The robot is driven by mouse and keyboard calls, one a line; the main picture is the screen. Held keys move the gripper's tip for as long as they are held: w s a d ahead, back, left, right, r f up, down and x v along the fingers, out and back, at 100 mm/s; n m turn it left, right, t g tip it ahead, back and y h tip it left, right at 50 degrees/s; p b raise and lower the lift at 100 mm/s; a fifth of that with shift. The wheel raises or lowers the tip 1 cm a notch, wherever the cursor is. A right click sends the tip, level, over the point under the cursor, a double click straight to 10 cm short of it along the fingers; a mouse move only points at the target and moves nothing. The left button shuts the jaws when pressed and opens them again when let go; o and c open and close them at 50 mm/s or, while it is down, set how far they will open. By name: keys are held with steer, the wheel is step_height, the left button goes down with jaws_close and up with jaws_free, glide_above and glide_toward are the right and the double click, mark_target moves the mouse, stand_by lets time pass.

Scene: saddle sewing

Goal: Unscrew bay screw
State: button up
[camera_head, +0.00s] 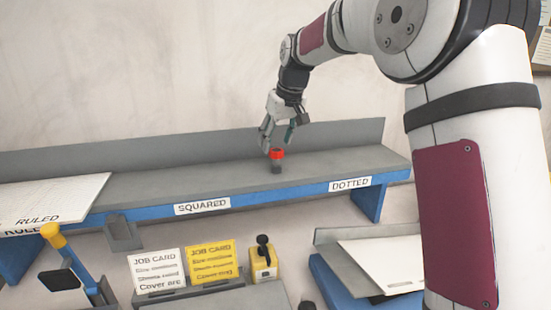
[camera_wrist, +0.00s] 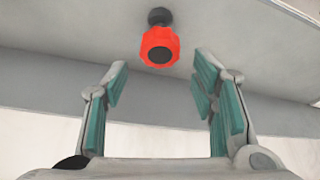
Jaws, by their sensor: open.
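The bay screw has a red knob (camera_head: 277,154) on a dark base and stands upright on the grey shelf (camera_head: 160,180), between the SQUARED and DOTTED labels. In the wrist view the red knob (camera_wrist: 160,46) shows a dark round centre and sits beyond the fingertips, roughly midway between them. My gripper (camera_head: 280,142) is above and just beside the knob. In the wrist view my gripper (camera_wrist: 160,82) has its two teal-padded fingers spread wide with nothing between them. I see no contact with the knob.
White ruled sheets (camera_head: 50,197) lie on the shelf's left end. Below stand a white job card (camera_head: 158,270), a yellow job card (camera_head: 212,264) and a yellow box with a black knob (camera_head: 263,262). A yellow-topped lever (camera_head: 52,235) is at lower left. The shelf around the knob is clear.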

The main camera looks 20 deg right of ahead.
mark_target(278, 151)
stand_by(0.3)
steer(key=shift+f, duration=2.55)
steer(key=c, duration=1.2)
